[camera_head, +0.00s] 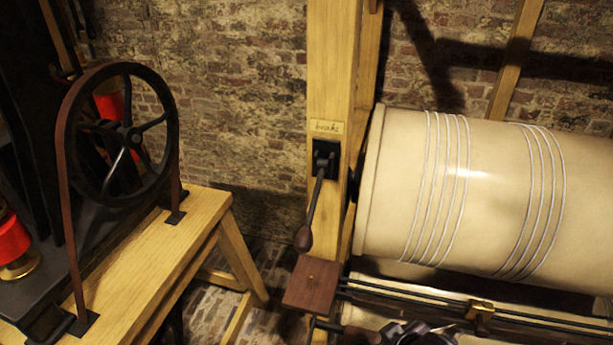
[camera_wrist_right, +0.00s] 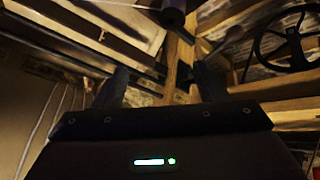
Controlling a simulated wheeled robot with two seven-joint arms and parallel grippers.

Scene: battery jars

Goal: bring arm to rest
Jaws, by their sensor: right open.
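My right gripper (camera_wrist_right: 162,84) is open in the right wrist view, its two dark fingers apart with nothing held between them. A dark, partly cut-off shape at the bottom edge of the head view (camera_head: 420,334) looks like part of my right arm or gripper. It is below the pale drum, close to a dark-handled rod. A brake lever (camera_head: 315,205) with a dark knob hangs down from a plate on the wooden post, apart from this shape. My left gripper does not show.
A large cream drum (camera_head: 480,190) wound with cord fills the right. A wooden post (camera_head: 333,65) carries a "brake" label. A black spoked wheel (camera_head: 124,134) stands on a wooden bench (camera_head: 205,212) at the left. Rods and a brown block (camera_head: 311,284) run below the drum.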

